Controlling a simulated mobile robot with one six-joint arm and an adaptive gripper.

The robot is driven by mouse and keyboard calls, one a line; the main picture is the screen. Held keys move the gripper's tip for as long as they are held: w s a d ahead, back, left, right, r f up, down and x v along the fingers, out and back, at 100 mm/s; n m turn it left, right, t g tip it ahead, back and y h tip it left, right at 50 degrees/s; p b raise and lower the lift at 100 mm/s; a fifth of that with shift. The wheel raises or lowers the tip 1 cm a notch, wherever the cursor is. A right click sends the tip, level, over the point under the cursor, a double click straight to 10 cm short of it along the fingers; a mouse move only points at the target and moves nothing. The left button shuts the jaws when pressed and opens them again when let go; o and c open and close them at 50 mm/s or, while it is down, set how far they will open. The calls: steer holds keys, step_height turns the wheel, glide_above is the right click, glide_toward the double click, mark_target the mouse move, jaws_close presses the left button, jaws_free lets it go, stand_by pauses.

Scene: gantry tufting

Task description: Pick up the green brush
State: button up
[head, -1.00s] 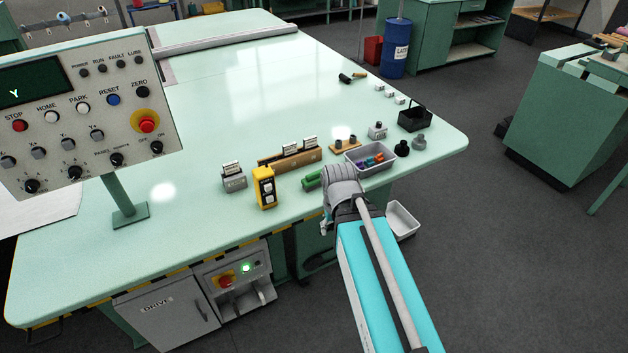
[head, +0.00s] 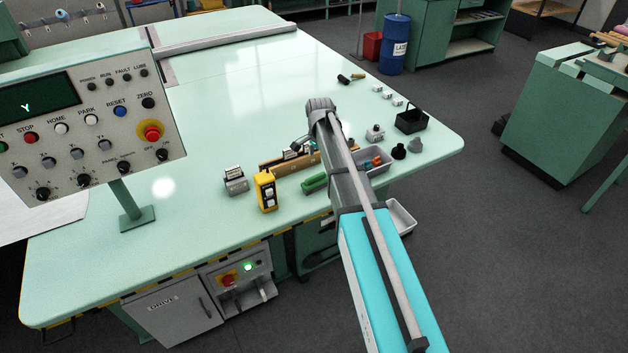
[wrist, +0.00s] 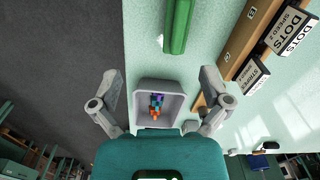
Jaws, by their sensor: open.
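The green brush (head: 315,183) shows as a green cylinder lying on the pale green table near its front edge, left of my arm. In the wrist view the green brush (wrist: 178,24) is at the top, its far end cut off by the frame; I see no bristles. My gripper (wrist: 160,76) is open with nothing between its fingers, which are spread either side of a grey bin. The brush lies beyond the fingertips, apart from them. In the head view the gripper is mostly hidden by my arm.
A grey bin (wrist: 140,105) with small coloured pieces sits beside the brush. A wooden rack (head: 272,168) with labelled cards and a yellow switch box (head: 266,190) stand left of it. A black basket (head: 411,121) is at the right. The table's middle is clear.

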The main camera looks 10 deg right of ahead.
mark_target(317, 175)
steer(key=w, duration=0.1)
steer(key=w+m, duration=0.1)
steer(key=shift+w+r, duration=0.3)
steer(key=shift+w, duration=0.05)
step_height(317, 175, down, 9)
steer(key=b, duration=0.8)
steer(key=shift+r, duration=0.2)
steer(key=shift+f+b, duration=0.15)
steer(key=shift+b, duration=0.15)
steer(key=shift+w+f+b, duration=0.15)
steer(key=shift+f+b, duration=2.3)
steer(key=shift+b, duration=0.05)
steer(key=c, duration=1.3)
